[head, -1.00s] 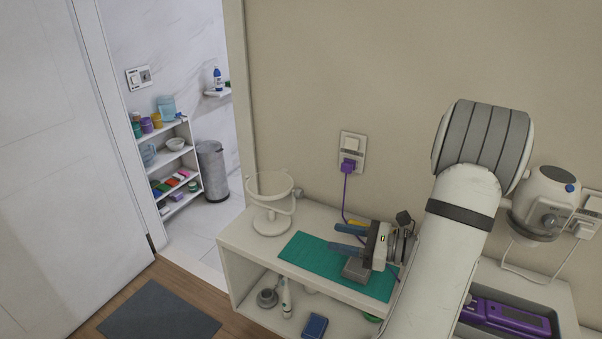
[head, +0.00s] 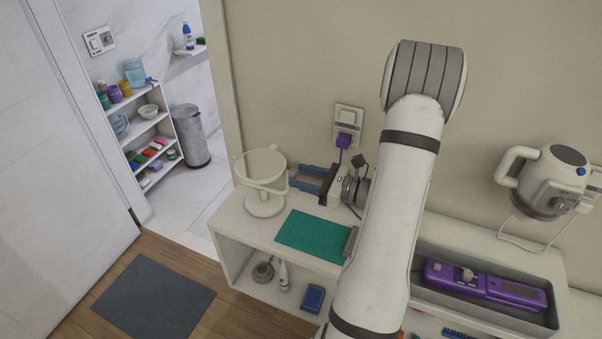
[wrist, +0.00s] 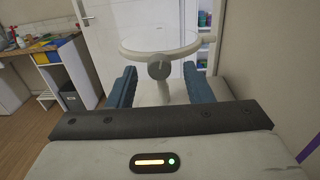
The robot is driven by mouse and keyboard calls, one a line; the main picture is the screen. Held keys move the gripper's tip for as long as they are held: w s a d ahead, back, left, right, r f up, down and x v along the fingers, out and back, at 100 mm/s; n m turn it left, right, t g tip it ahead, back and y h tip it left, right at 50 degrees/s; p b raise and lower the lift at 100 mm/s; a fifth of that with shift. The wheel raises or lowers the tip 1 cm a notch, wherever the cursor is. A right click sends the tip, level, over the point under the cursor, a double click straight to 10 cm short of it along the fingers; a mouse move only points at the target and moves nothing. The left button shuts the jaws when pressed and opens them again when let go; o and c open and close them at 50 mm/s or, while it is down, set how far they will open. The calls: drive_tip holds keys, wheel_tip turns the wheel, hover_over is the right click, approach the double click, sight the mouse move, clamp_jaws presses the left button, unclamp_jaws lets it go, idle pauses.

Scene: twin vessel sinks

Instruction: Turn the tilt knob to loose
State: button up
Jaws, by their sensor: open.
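The round white mirror (head: 262,163) stands tilted in a forked holder on a white base (head: 265,204), at the left end of the shelf unit. In the wrist view its tilt knob (wrist: 159,67) is a grey disc with a bar-like grip, on the near side of the mirror (wrist: 160,38). My gripper (head: 292,178) is open, its blue fingers pointing left at the mirror's side. In the wrist view my gripper (wrist: 159,72) has one finger on each side of the knob, with gaps showing. I cannot tell how deep the knob sits between them.
A teal mat (head: 305,232) lies right of the mirror base, with a grey block (head: 350,242) at its right edge. A purple device (head: 470,282) lies in a grey tray. A white appliance (head: 550,180) hangs on the wall. A purple plug (head: 345,142) sits in the outlet.

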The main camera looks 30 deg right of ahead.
drive_tip(key=shift+w+a, duration=0.2)
drive_tip(key=c, duration=1)
